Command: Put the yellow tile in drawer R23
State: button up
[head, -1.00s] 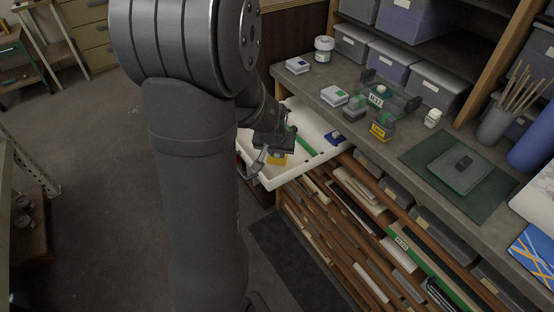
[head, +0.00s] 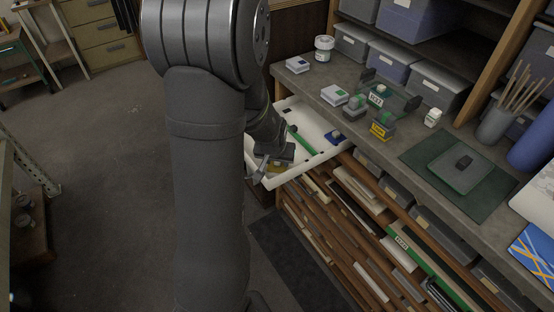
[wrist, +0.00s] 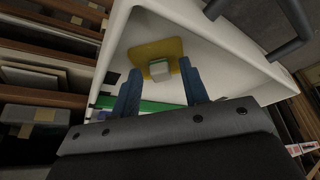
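The yellow tile (wrist: 152,52) lies flat in the white drawer (wrist: 225,30), near a corner, in the wrist view. In the head view my gripper (head: 266,166) is low inside the pulled-out drawer (head: 318,160) and hides most or all of the tile. I cannot read a number on this drawer.
A green strip (head: 300,140) and a blue-knobbed piece (head: 335,136) also lie in the drawer. The bench above holds small boxes, a yellow-labelled block (head: 382,130) and a green mat (head: 425,178). Racks of strips (head: 340,215) lie below. The drawer's walls surround my gripper.

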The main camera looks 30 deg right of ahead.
jog(key=v, duration=1.2)
jog(key=shift+r, duration=0.2)
jog(key=shift+f, duration=0.15)
jog(key=x, duration=1.2)
jog(key=shift+r, duration=0.65)
